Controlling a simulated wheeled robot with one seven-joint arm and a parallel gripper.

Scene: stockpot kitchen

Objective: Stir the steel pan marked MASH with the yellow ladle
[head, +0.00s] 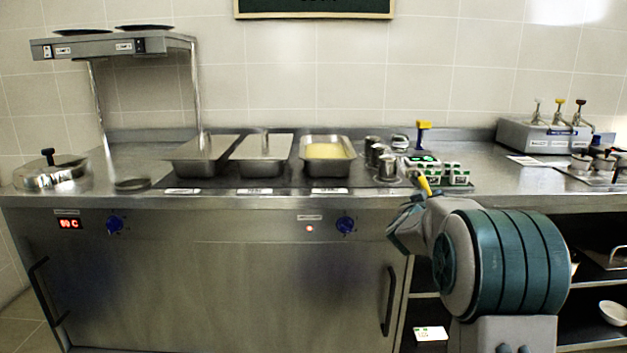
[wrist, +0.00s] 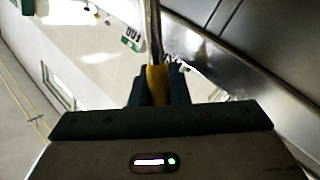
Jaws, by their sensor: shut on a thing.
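The open steel pan (head: 327,170) holds pale yellow mash and stands third from the left in the counter's well. A small label (head: 329,190) is in front of it, too small to read. My gripper (wrist: 156,88) is shut on the yellow handle of the ladle (wrist: 157,76), and its steel shaft (wrist: 152,30) runs away from the fingers. In the head view the yellow handle (head: 424,186) shows above my gripper (head: 412,212), at the counter's front edge, right of the pan. The ladle's bowl cannot be made out.
Two lidded pans (head: 200,150) (head: 262,150) stand left of the mash pan. Steel canisters (head: 386,165), small green-and-white boxes (head: 458,174) and a yellow-topped post (head: 423,130) are close to its right. A heat-lamp shelf (head: 115,45) rises at the left.

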